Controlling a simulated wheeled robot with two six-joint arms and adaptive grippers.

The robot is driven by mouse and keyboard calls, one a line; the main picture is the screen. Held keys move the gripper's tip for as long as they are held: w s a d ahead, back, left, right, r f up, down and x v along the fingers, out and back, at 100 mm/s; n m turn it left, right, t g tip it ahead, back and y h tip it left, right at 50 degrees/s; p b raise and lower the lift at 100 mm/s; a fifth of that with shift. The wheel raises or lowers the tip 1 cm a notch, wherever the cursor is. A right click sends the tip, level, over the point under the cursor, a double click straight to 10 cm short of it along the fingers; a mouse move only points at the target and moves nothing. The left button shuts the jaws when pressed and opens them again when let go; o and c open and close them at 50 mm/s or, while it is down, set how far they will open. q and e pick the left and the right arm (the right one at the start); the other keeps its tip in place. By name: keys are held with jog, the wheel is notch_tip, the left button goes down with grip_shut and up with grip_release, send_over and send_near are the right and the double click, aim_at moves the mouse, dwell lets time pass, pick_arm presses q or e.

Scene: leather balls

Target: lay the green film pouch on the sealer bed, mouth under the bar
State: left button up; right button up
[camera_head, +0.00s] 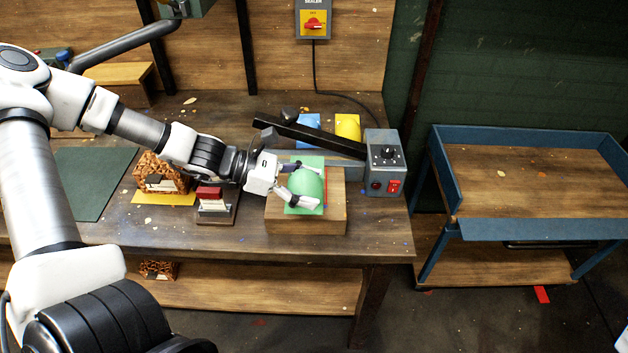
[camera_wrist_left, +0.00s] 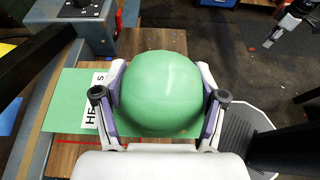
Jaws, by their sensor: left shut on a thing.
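The green film pouch (camera_head: 308,186) bulges round at one end, with a flat part (camera_head: 306,162) reaching back toward the sealer. My left gripper (camera_head: 298,185) is shut on the bulge, its fingers on two sides of it, over the wooden sealer bed (camera_head: 335,212). In the left wrist view the bulge (camera_wrist_left: 160,92) fills the jaws and the flat film (camera_wrist_left: 66,98) crosses the grey metal strip. The black sealer bar (camera_head: 309,137) is raised above the strip. I cannot tell whether the pouch touches the bed. Part of my right gripper (camera_wrist_left: 291,18) seems to show, its jaws unclear.
The grey control box (camera_head: 383,180) stands at the sealer's right end. A blue pouch (camera_head: 308,124) and a yellow one (camera_head: 347,126) lie behind the bar. A small card holder (camera_head: 214,208) is left of the bed. A blue-framed cart (camera_head: 530,185) stands right of the bench.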

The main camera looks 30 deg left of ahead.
pick_arm(q)
jog(key=f+b, duration=0.1)
jog(key=w+f+b, duration=0.1)
jog(key=f, duration=0.1)
jog(key=f+b, duration=0.1)
jog(key=shift+w+a+f, duration=0.2)
jog(key=shift+w+a, duration=0.05)
jog(key=shift+w, duration=0.05)
jog(key=shift+w+a+r, duration=0.2)
jog(key=shift+w+a, duration=0.15)
jog(key=w, duration=0.1)
jog(key=w+a+b, duration=0.1)
jog(key=w, duration=0.1)
jog(key=shift+a, duration=0.3)
jog(key=shift+w+a+r+b, duration=0.1)
jog(key=shift+w+a+b, duration=0.3)
jog(key=shift+w+a, duration=0.25)
jog(key=shift+w+d, duration=0.1)
jog(key=shift+f+b, duration=0.55)
jog(key=shift+f, duration=0.05)
jog(key=o, duration=1.5)
jog(key=shift+c, duration=0.2)
